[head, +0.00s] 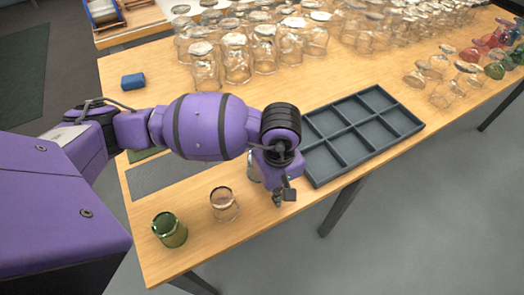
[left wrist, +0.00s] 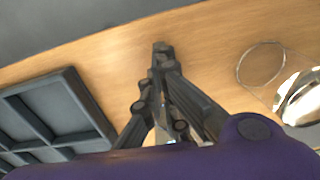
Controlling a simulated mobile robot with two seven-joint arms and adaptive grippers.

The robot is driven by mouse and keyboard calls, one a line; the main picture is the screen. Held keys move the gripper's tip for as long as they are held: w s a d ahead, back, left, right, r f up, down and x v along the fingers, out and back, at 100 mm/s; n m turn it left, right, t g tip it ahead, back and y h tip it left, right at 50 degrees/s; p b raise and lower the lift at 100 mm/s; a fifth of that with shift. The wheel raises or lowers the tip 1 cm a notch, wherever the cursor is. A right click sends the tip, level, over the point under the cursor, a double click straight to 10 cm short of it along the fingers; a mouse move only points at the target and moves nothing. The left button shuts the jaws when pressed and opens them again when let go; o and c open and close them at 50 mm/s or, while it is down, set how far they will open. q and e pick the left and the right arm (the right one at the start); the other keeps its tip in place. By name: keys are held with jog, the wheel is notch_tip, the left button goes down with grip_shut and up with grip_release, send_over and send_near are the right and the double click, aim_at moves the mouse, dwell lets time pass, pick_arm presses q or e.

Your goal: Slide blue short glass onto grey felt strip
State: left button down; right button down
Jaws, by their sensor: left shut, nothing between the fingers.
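The grey felt strip (head: 160,178) lies flat on the table at the left, partly hidden by my left arm. My left gripper (head: 284,196) is over the table's front part, just left of the dark tray. Its fingers are closed together and empty; they also show in the left wrist view (left wrist: 162,50). A glass (head: 252,166) stands just left of the gripper in the head view, mostly hidden by the wrist; I cannot tell its colour. In the left wrist view a small bluish patch shows between the finger links, too hidden to identify. I cannot clearly make out the blue short glass.
A clear glass (head: 224,206) and a green glass (head: 169,230) stand near the front edge. A dark compartment tray (head: 313,180) lies right of the gripper. Many clear glasses (head: 237,60) fill the back. A blue block (head: 133,81) sits at the back left.

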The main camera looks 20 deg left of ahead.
pick_arm(q)
jog(key=shift+w+a+r, duration=0.1)
jog(key=shift+w+a, duration=0.3)
jog(key=shift+w, duration=0.05)
pick_arm(e)
jog(key=shift+r, duration=0.1)
